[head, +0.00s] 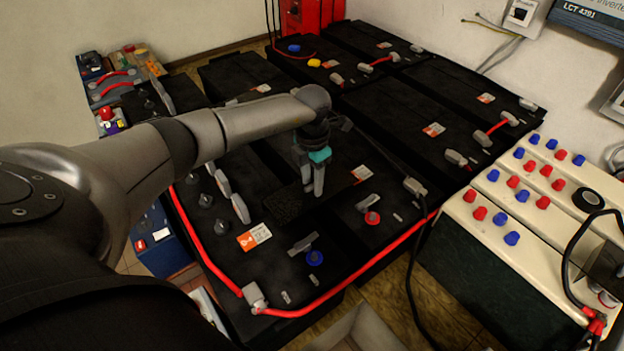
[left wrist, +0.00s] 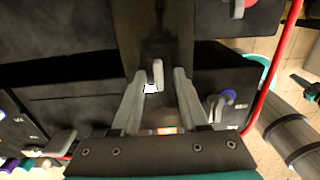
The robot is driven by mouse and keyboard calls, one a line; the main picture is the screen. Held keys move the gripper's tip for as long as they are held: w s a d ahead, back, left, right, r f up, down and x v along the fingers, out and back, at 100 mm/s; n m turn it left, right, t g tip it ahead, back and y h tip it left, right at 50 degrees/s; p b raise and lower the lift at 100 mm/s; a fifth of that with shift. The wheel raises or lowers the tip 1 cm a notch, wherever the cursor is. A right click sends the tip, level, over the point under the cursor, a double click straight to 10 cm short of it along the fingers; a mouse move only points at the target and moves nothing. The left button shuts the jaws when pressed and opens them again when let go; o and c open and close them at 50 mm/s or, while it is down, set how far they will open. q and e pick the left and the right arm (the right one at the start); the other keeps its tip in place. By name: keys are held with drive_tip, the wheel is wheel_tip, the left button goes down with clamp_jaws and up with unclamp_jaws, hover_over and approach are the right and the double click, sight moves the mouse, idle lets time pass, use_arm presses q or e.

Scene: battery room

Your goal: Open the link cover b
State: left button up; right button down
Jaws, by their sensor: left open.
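My left gripper (head: 317,192) points down over the middle of the large black battery bank (head: 260,290), its jaws open. In the left wrist view its two grey fingers (left wrist: 158,82) stand apart, with a small grey cover-like piece (left wrist: 157,74) showing between the tips. I cannot tell whether they touch it. The fingers hide this spot in the head view. Other grey covers include a tilted-up one (head: 240,208) left of the gripper and one by a blue cap (head: 303,244). No label shows which is link cover b. My right gripper is not seen.
A red cable (head: 345,296) runs along the bank's front edge. A black cable (head: 375,150) crosses to a grey clamp (head: 415,188) right of the gripper. A cream unit with red and blue knobs (head: 480,213) stands at the right. More black batteries (head: 400,105) fill the back.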

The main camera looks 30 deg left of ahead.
sight(312, 185)
use_arm(q)
wheel_tip(312, 185, up, 15)
drive_tip(key=p, duration=0.2)
drive_tip(key=shift+r+p, duration=0.15)
drive_tip(key=shift+p, duration=0.25)
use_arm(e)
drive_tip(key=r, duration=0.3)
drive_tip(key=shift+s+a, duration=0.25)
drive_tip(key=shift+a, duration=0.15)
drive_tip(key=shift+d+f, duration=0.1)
use_arm(q)
drive_tip(key=shift+s, duration=0.1)
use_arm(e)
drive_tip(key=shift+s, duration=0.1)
